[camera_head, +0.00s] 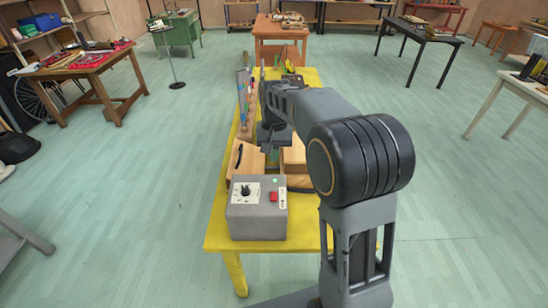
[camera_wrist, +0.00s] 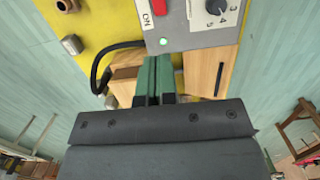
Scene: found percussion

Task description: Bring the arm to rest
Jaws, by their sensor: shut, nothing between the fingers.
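My arm reaches out over a yellow table (camera_head: 219,226) in the head view. My gripper (camera_wrist: 157,58) shows in the wrist view with its two green fingers together and nothing between them. A grey control box (camera_head: 257,222) with a dial, a red switch and a lit green lamp stands at the table's near end. It also shows at the top of the wrist view (camera_wrist: 190,40), and the fingers appear just below its edge there. Whether they touch anything below cannot be told.
A wooden block with a dark slot (camera_head: 243,163) lies beyond the box; another wooden piece (camera_head: 294,158) is partly behind my arm. A black cable (camera_wrist: 98,65) curves from the box. Other tables stand around the room. The green floor is mostly clear.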

